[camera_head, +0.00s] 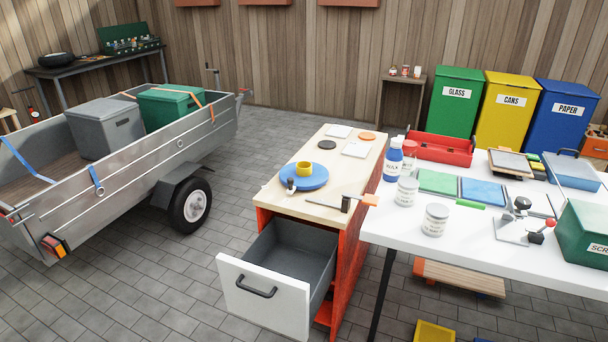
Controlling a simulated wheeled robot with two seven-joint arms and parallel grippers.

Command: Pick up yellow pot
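A small yellow pot (304,169) stands upright on a round blue plate (316,178). The plate lies on the light wooden top of an orange cabinet (348,262). A small white-and-dark item (291,185) is at the plate's left front edge; I cannot tell exactly what it is. Neither of my grippers is in view.
The cabinet's white-fronted drawer (262,294) is pulled open and looks empty. A cluttered white table (391,236) stands to the right. A grey trailer (129,178) is at left, with paved floor between.

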